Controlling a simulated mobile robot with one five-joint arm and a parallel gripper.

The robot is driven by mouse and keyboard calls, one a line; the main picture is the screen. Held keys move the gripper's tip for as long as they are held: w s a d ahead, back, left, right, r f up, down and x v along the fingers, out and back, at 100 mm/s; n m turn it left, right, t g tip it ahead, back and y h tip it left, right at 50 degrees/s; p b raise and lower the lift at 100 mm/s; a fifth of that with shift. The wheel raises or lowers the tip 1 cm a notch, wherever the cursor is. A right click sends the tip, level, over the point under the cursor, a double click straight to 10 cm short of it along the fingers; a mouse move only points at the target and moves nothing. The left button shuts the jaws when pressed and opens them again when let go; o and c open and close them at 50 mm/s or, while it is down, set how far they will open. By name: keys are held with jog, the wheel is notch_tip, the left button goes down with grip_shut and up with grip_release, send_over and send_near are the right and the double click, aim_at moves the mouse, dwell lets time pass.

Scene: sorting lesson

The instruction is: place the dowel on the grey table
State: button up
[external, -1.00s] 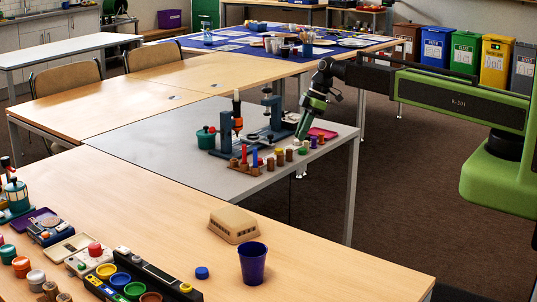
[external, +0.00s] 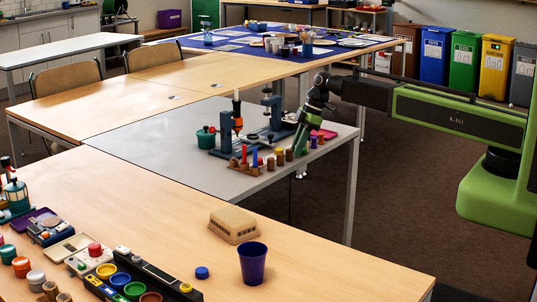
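The grey table (external: 150,158) stands in the middle, between wooden tables. A row of small upright cylinders and pegs, some of them brown and wooden (external: 270,163), stands near its right front edge. I cannot tell which of them, if any, is the dowel. My gripper (external: 297,149) points steeply down, tilted to the left, at the right end of this row, close to the cylinders. Its fingertips are small and partly hidden, so I cannot see whether they are apart or hold something.
Two blue-based stands (external: 225,135) and a green pot (external: 205,138) stand behind the row, left of my gripper. A pink tray (external: 324,133) lies to its right, near the table's edge. The grey table's left part is clear.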

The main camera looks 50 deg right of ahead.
jog(key=o, duration=0.3)
jog(key=shift+r+p, duration=0.3)
jog(key=p+v, duration=1.1)
jog(key=s+a+f+m+g+h, duration=0.1)
jog(key=s+a+m+g+h, duration=0.1)
jog(key=s+m, duration=0.9)
jog(key=s+a+h, duration=0.1)
jog(key=s+a, duration=0.1)
jog(key=s, duration=0.5)
jog(key=shift+s+g+h, duration=0.2)
jog(key=shift+g+h, duration=0.1)
jog(key=shift+h, duration=0.1)
